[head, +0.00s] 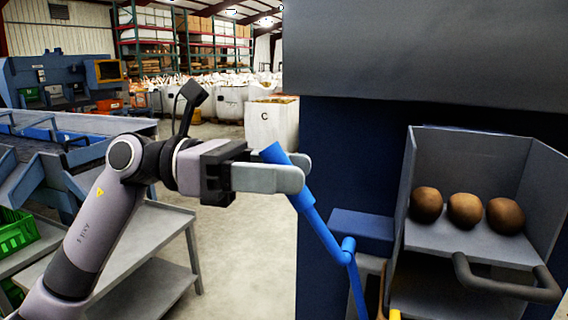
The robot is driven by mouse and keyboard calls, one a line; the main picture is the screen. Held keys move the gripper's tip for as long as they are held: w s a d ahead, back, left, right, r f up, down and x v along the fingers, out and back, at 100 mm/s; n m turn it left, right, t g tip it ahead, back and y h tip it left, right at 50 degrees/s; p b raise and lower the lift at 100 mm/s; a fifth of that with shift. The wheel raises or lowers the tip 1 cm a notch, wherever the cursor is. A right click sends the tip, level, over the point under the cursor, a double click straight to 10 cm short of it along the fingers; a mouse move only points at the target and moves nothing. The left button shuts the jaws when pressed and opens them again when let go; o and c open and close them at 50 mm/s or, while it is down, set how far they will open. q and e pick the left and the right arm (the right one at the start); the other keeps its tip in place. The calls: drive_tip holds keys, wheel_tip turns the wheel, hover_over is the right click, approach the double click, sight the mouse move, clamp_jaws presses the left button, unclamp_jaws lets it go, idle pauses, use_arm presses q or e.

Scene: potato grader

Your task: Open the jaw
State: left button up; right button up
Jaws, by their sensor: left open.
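My left gripper (284,171) reaches in from the left with its jaw open. Its near finger crosses in front of a blue lever (322,230), and the tip of its far finger shows behind the lever. The upper part of the lever lies between the two fingers, with its top end sticking out above them. The lever slants down to the right to a blue joint. Whether either finger touches the lever cannot be told. My right gripper is not in view.
Right of the lever, a grey tray (480,245) with a dark handle (505,280) holds three potatoes (465,210). A dark blue machine panel (340,150) stands behind the lever. A grey shelf cart (165,225) stands behind my left arm. Open floor lies beyond.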

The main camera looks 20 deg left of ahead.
use_arm(q)
drive_tip(key=shift+d, duration=0.1)
clamp_jaws()
drive_tip(key=shift+d+r+y+p, duration=0.3)
drive_tip(key=shift+r+y+p, duration=0.15)
drive_tip(key=shift+p, duration=0.35)
drive_tip(key=shift+d+r+y+p, duration=0.5)
drive_tip(key=shift+d+p, duration=0.1)
drive_tip(key=shift+p, duration=0.55)
drive_tip(key=shift+d+r+y+p, duration=0.15)
drive_tip(key=shift+d+y+p, duration=0.15)
drive_tip(key=shift+p, duration=0.25)
drive_tip(key=d+p, duration=0.1)
drive_tip(key=d+y+p, duration=0.1)
drive_tip(key=y+p, duration=0.1)
drive_tip(key=shift+s+d+r+m, duration=0.1)
drive_tip(key=shift+d+r+m, duration=0.15)
drive_tip(key=shift+d+m, duration=0.15)
drive_tip(key=shift+d+f+y+p, duration=0.15)
drive_tip(key=shift+d+y+p, duration=0.4)
drive_tip(key=shift+y+p, duration=0.15)
